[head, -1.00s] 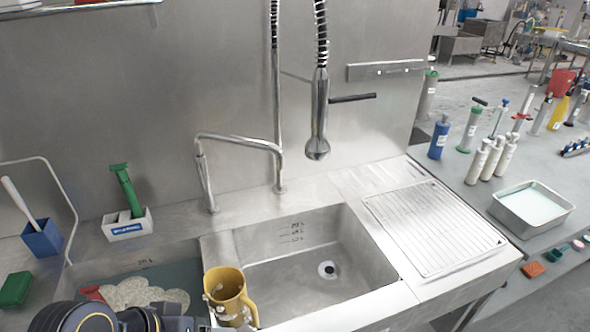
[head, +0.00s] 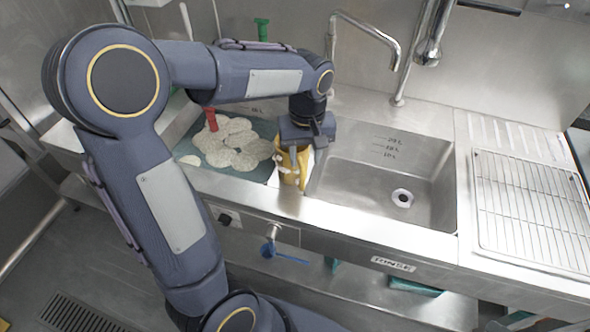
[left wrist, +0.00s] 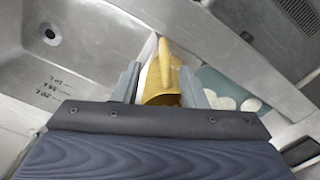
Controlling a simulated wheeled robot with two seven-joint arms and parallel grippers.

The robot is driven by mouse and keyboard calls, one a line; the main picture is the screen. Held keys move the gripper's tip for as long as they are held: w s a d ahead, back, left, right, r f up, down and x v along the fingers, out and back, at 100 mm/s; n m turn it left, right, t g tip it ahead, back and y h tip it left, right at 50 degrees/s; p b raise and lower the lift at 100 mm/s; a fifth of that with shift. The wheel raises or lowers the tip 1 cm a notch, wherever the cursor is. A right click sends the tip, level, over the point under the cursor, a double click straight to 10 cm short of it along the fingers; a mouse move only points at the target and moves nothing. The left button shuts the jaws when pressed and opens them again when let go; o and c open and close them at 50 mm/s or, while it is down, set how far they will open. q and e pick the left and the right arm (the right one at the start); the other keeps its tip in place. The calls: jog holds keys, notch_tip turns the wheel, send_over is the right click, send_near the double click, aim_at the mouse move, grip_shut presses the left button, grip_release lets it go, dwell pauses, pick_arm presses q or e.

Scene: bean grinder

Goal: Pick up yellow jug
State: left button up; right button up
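The yellow jug (head: 292,168) stands upright on the metal strip between the two sink basins, with pale specks on its side. My left gripper (head: 296,140) is lowered over it from above and hides its top. In the left wrist view the jug (left wrist: 163,82) sits between the two grey fingers of my left gripper (left wrist: 160,84), one on each side. A narrow gap seems to show beside the left finger, so the fingers look open around the jug. Its handle (left wrist: 165,54) points away from the wrist. My right gripper is not in view.
The empty sink basin (head: 358,172) is right of the jug, with a drying rack (head: 530,205) beyond. Pale round pieces (head: 232,140) and a red-handled item (head: 211,120) lie in the left basin. A bent faucet (head: 368,30) stands behind.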

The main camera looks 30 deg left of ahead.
aim_at(302, 189)
pick_arm(q)
jog(key=f, duration=0.7)
jog(key=shift+s+a+f+p, duration=0.1)
jog(key=shift+s+f+p, duration=0.2)
jog(key=shift+f, duration=0.1)
jog(key=shift+c, duration=0.5)
grip_shut()
